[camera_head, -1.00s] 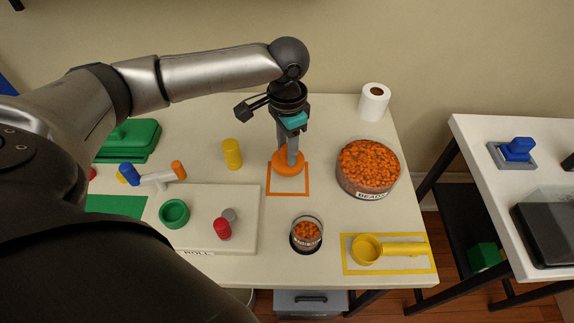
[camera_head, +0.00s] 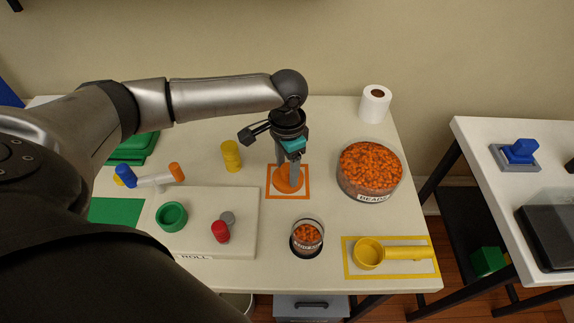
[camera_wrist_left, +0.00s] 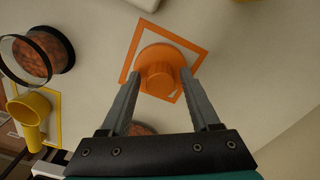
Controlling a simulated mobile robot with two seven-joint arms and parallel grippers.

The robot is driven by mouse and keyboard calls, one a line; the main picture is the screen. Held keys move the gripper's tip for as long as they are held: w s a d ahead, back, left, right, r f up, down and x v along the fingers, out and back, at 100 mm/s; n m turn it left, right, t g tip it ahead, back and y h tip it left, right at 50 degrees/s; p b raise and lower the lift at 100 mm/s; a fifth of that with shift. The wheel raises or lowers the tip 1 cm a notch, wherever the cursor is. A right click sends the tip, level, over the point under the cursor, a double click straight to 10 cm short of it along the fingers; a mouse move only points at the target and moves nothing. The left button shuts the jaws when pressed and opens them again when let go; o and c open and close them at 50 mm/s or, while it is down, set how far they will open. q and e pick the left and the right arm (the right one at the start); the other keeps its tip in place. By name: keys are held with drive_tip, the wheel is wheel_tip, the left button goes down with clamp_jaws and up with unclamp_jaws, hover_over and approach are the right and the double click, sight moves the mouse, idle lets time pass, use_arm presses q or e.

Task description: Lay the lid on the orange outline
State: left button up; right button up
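The orange lid (camera_head: 287,183) is a round disc with a knob on top. It lies flat inside the square orange outline (camera_head: 307,195) on the white table. In the left wrist view the lid (camera_wrist_left: 160,54) shows its knob towards the camera, with the outline (camera_wrist_left: 185,42) around the disc. My left gripper (camera_head: 288,171) points down over the lid. Its fingers (camera_wrist_left: 161,74) stand apart on either side of the knob and look open, with a small gap at the knob. My right gripper is not in view.
A bead tub (camera_head: 370,170) stands right of the outline, and a smaller bead jar (camera_head: 306,237) in front. A yellow scoop (camera_head: 390,253) lies at front right. A yellow cylinder (camera_head: 231,156) and a pale board (camera_head: 240,205) are to the left. A paper roll (camera_head: 375,104) stands behind.

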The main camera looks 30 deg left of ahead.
sight(287, 168)
use_arm(q)
drive_tip(key=shift+o, duration=0.3)
drive_tip(key=shift+r, duration=0.1)
wheel_tip(287, 168, up, 12)
drive_tip(key=p, duration=0.3)
idle(0.5)
